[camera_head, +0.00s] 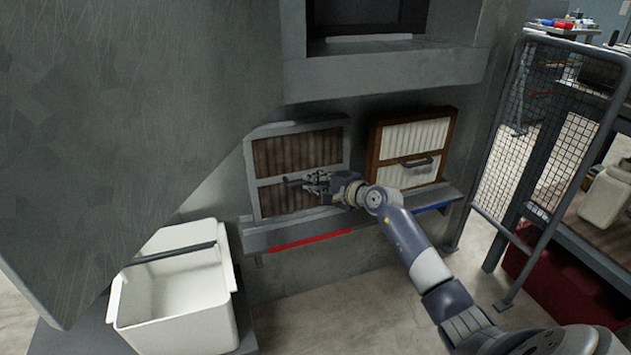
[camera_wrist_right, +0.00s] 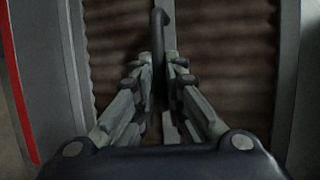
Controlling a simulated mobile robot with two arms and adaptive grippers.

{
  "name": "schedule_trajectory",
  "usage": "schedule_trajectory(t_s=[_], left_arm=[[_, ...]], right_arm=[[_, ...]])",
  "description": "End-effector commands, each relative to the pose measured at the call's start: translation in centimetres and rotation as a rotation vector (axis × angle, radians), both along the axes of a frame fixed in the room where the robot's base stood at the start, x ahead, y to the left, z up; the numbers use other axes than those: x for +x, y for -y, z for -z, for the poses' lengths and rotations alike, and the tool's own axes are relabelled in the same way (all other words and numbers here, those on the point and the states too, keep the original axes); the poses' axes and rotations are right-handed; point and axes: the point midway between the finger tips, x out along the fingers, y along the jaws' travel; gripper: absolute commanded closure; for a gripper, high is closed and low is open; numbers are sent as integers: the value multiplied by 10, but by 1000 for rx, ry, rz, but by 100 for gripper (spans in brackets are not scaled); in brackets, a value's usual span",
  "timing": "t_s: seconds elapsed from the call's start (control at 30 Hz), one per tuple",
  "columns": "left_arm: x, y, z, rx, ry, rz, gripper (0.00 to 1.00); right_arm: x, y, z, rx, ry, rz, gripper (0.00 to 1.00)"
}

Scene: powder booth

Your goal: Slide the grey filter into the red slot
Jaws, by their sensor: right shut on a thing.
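The grey filter (camera_head: 268,198) has a grey frame and brown pleats. It stands upright on a ledge against the grey cabinet, leaning slightly. My right gripper (camera_head: 307,181) is at its dark handle bar and shut on it. In the right wrist view the gripper (camera_wrist_right: 160,90) has the handle (camera_wrist_right: 159,45) between its fingers, with the brown pleats behind. A red strip (camera_head: 310,241) marks the ledge edge below the grey filter; a red strip also shows in the right wrist view (camera_wrist_right: 18,90). The red slot's inside cannot be made out. My left gripper is not in view.
A brown-framed filter (camera_head: 416,146) with white pleats stands on the right, above a blue strip (camera_head: 432,208). A dark opening (camera_head: 368,18) is above. A white bin (camera_head: 180,303) is lower left, a mesh gate (camera_head: 516,140) right. A large grey panel (camera_head: 120,130) hides the left.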

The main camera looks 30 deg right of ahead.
Motion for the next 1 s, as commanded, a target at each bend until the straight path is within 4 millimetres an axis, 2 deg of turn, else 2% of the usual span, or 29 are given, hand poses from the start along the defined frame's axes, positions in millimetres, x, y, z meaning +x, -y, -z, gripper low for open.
schedule_trajectory(t_s=[0.03, 1.0], left_arm=[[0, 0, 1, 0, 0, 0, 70], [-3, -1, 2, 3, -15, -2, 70]], right_arm=[[-3, -3, 20, 0, -39, -7, 100], [3, -2, 11, 1, -39, -8, 100]])
